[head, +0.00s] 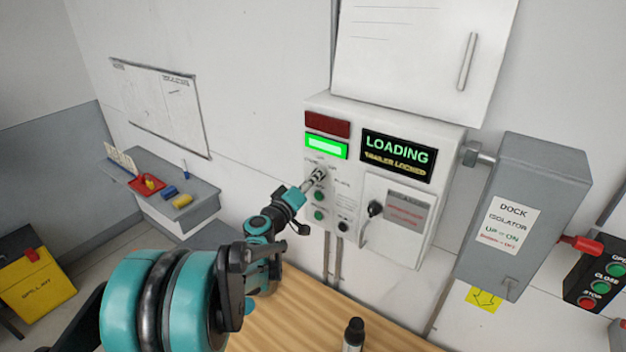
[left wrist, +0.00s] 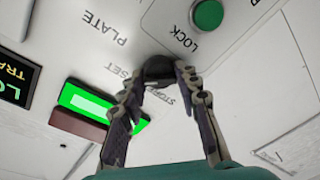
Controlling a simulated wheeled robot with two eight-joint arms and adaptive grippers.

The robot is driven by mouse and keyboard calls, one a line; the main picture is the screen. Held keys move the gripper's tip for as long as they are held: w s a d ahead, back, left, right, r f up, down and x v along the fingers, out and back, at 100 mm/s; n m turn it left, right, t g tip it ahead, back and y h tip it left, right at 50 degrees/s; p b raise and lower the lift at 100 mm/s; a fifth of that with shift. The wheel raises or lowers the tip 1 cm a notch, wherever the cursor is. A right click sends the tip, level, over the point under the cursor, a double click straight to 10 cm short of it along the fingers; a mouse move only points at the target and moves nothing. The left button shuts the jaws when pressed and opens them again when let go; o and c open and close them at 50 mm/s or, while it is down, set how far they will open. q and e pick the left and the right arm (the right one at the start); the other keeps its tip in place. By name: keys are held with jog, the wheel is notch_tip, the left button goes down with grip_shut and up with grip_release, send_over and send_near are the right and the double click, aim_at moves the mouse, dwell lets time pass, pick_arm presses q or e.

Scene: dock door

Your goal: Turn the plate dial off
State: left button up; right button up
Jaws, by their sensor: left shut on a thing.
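The plate dial is a dark round knob (left wrist: 158,68) on the white control box (head: 447,150). In the left wrist view it sits near the printed words PLATE and STORE. My left gripper (head: 318,178) reaches the upper left part of the box's face. In the left wrist view its two fingertips (left wrist: 158,80) close around the knob from both sides. The fingers hide parts of the knob and of the labels, so its pointer setting cannot be read. In the head view the gripper hides the dial. My right gripper is not in view.
The box has a lit display (head: 397,155) reading LOADING and TRAILER LOCKED, a lit green lamp (head: 325,148) and a dark red lamp (head: 327,124). Green buttons (head: 319,215) sit just below my gripper. A grey dock isolator (head: 530,210) is to the right.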

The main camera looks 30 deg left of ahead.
pick_arm(q)
jog(key=n+b, duration=0.1)
jog(key=n, duration=0.3)
jog(key=n+b, duration=0.1)
jog(key=n, duration=0.4)
jog(key=shift+a+g+h, duration=0.1)
jog(key=shift+g+h, duration=0.3)
dwell(0.4)
jog(key=o, duration=1.1)
jog(key=shift+o, duration=0.2)
jog(key=shift+s, duration=0.1)
jog(key=s+r, duration=0.1)
jog(key=s, duration=1)
jog(key=shift+s, duration=0.4)
